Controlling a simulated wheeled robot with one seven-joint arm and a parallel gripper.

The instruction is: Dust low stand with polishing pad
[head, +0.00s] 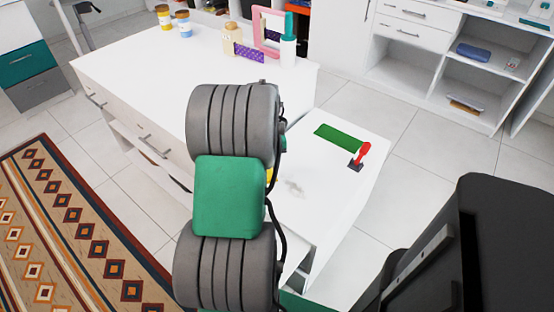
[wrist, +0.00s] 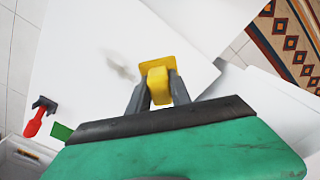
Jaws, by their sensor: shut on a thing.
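The low stand (head: 325,185) has a white top beside the larger white cabinet, and its top also fills much of the wrist view (wrist: 85,70). A faint grey dust smudge (head: 295,188) lies on it; in the wrist view the smudge (wrist: 120,66) is just left of the pad. The polishing pad (wrist: 157,58) is yellow, with a flat plate and a block handle. My gripper (wrist: 158,92) is shut on the handle, over the stand. I cannot tell whether the pad touches the top. In the head view my arm hides the gripper and most of the pad.
A green flat piece (head: 340,137) and a red-handled tool (head: 360,156) lie at the stand's far end. The white cabinet (head: 135,75) holds jars, bottles and a pink frame (head: 268,27). A patterned rug (head: 75,235) lies at left. Tiled floor (head: 425,160) is clear at right.

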